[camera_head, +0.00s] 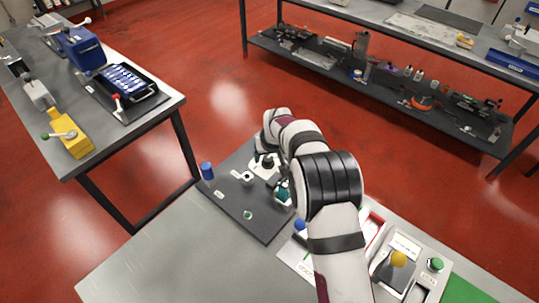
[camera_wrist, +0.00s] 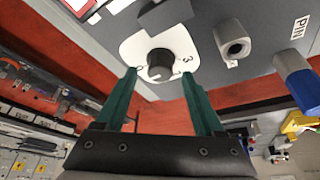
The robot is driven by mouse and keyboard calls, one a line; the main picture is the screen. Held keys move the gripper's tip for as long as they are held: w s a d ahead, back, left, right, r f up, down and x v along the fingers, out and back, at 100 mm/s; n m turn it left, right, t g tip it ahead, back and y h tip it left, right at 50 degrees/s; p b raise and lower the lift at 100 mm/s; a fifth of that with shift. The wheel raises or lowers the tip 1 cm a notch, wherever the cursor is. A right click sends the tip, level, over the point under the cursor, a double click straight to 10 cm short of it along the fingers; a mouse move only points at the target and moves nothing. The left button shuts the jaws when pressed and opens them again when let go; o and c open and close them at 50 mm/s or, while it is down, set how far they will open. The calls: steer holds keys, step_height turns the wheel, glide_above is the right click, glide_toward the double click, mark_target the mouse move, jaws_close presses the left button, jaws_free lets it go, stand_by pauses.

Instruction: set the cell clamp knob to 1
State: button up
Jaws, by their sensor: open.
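The black round knob (camera_wrist: 160,64) sits on a white dial plate (camera_wrist: 172,42) on a grey panel in the wrist view. The plate carries printed marks, one at the left and a 3 at the right; a light mark shows on the knob's face, but its exact setting is too small to read. My gripper (camera_wrist: 159,74) is open, its two teal fingers on either side of the knob, with gaps showing; contact is not clear. In the head view the dark knob (camera_head: 267,160) shows on the dark board (camera_head: 232,202), partly hidden by my arm.
A blue cylinder (camera_head: 207,170) stands at the board's left edge, beside a PIN label in the wrist view. A grey socket (camera_wrist: 233,40) is right of the dial. Right of my arm is a panel with a yellow knob (camera_head: 398,258). A side table (camera_head: 150,112) stands left.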

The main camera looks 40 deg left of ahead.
steer(key=shift+x, duration=0.75)
jaws_close()
steer(key=n+g, duration=0.1)
steer(key=n, duration=0.3)
steer(key=shift+w+d+n+g+y, duration=0.1)
steer(key=shift+w+n+g+y, duration=0.05)
steer(key=shift+n+g+y, duration=0.2)
steer(key=shift+w+n+g, duration=0.1)
steer(key=shift+n+g, duration=0.95)
steer(key=shift+n, duration=1.5)
